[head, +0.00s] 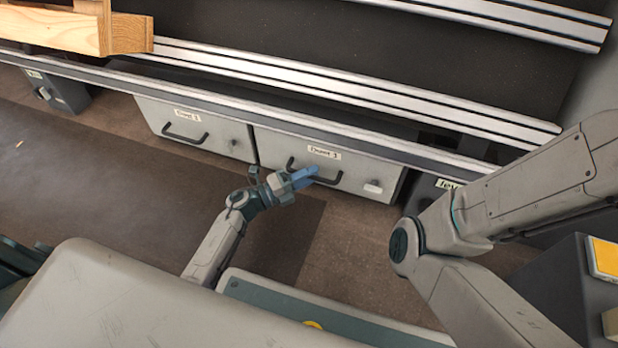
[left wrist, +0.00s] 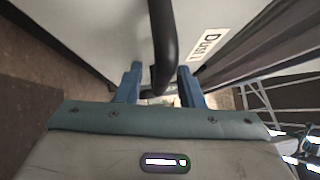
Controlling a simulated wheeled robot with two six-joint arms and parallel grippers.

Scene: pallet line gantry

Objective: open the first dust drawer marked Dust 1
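Two pale grey drawers sit side by side under the line. The left drawer (head: 220,139) has a label (head: 187,115) that seems to read "Dust 1". The right drawer (head: 381,170) has a label (head: 324,152) starting "Dust", its number too small to be sure of. Both fronts look closed. My left gripper (head: 306,176) is at the right drawer's dark bar handle (head: 331,181). In the left wrist view, its blue fingers (left wrist: 160,80) are apart, with the handle (left wrist: 162,40) between them; contact is unclear. My right gripper is out of view.
Metal rails (head: 350,90) run above the drawers. A wooden pallet (head: 80,30) rests at the upper left. A dark box (head: 58,92) stands left of the drawers. The brown floor (head: 110,160) before the left drawer is clear.

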